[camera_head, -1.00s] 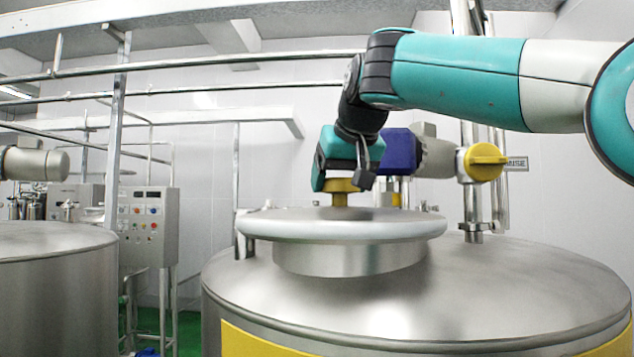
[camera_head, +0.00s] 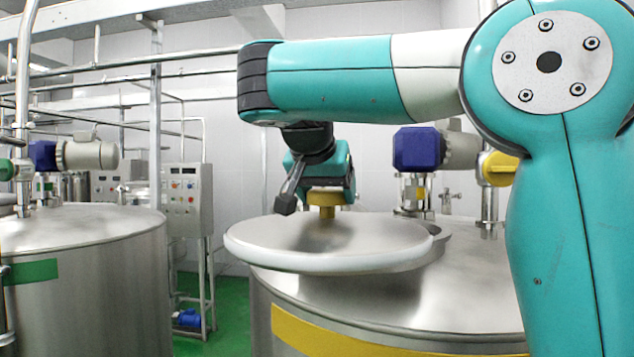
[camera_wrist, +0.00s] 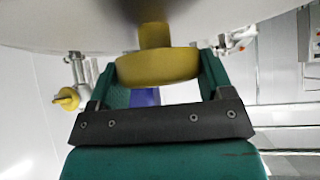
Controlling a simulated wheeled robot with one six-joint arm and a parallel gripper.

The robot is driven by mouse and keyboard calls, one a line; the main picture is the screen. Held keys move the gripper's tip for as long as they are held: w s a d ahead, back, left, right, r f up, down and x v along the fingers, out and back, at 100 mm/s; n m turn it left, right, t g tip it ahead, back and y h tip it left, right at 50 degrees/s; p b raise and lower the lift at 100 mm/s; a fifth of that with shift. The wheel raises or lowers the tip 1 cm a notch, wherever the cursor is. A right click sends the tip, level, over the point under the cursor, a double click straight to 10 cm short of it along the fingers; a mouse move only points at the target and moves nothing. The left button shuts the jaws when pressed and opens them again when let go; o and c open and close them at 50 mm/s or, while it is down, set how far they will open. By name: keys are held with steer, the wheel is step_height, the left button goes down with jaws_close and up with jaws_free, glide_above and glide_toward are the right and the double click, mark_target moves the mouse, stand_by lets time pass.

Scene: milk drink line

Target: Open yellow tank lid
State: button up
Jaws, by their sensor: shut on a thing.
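The yellow-banded steel tank (camera_head: 400,318) stands in the middle of the head view. Its round steel lid (camera_head: 300,262) sits off to the left of the tank's neck (camera_head: 440,240), overhanging the tank's left edge. A curved part of the neck shows to the right of the lid. My gripper (camera_head: 322,190) is shut on the yellow lid knob (camera_head: 323,200) from above. In the wrist view, the knob (camera_wrist: 157,67) is between the two green fingers, and the lid's top (camera_wrist: 80,22) fills the upper edge.
A blue motor (camera_head: 417,148) and a yellow-capped pipe fitting (camera_head: 500,168) stand behind the tank. A green-labelled tank (camera_head: 95,265) is at the left. A control panel (camera_head: 187,198) stands between the tanks over green floor (camera_head: 220,300). My arm covers the right side.

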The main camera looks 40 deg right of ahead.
steer(key=shift+r, duration=0.1)
stand_by(0.3)
steer(key=o, duration=1.3)
steer(key=shift+w, duration=0.1)
steer(key=shift+a, duration=0.1)
